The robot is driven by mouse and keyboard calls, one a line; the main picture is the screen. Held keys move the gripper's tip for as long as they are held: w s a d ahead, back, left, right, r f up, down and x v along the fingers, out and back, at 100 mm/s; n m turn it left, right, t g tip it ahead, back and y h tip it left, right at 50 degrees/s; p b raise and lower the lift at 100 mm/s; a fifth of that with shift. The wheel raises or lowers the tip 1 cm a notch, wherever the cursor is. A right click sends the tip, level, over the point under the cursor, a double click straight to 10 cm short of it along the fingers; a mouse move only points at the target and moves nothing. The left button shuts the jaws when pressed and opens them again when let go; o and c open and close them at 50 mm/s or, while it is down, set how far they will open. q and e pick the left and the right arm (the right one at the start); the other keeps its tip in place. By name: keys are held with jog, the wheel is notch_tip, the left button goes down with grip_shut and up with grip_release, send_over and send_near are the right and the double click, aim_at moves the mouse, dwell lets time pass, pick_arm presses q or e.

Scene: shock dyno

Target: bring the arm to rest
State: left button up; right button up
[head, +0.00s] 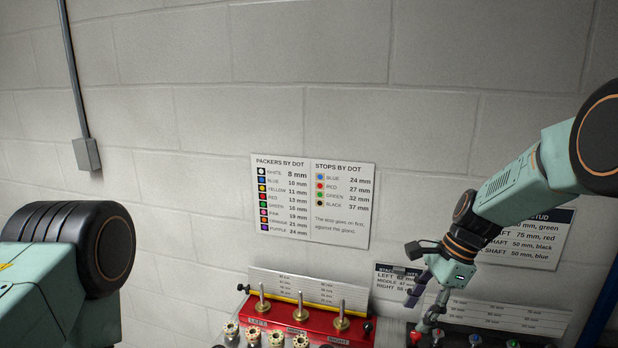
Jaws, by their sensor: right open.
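My right arm comes in from the right, and its right gripper (428,299) points down over the bench at the lower right. The gripper is open. Its fingertips are close above small parts on the bench, and I see nothing clearly held between them. A part with a red end (415,337) is just below the fingers; I cannot tell whether they touch it. On the left, only links of my left arm show; my left gripper is out of view.
Several round parts (276,339) stand in front. A chart (312,200) hangs on the block wall. A grey scale board (510,318) stands right of the gripper. The space above is clear.

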jog(key=s+d+f+n+h, duration=0.25)
jog(key=s+f+n, duration=0.35)
jog(key=s+f, duration=1.05)
jog(key=s+a+f+n+h, duration=0.15)
jog(key=s+n, duration=0.35)
jog(key=s, duration=0.5)
jog(key=s+f+n, duration=0.3)
jog(key=s+n, duration=0.2)
jog(key=s, duration=0.5)
pick_arm(q)
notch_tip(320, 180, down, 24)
jog(key=b, duration=2.4)
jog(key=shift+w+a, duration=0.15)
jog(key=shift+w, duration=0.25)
pick_arm(e)
notch_tip(320, 180, down, 24)
jog(key=s, duration=0.1)
jog(key=shift+a+r, duration=0.2)
jog(key=shift+r, duration=0.05)
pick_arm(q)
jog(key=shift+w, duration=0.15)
pick_arm(e)
jog(key=shift+s, duration=0.1)
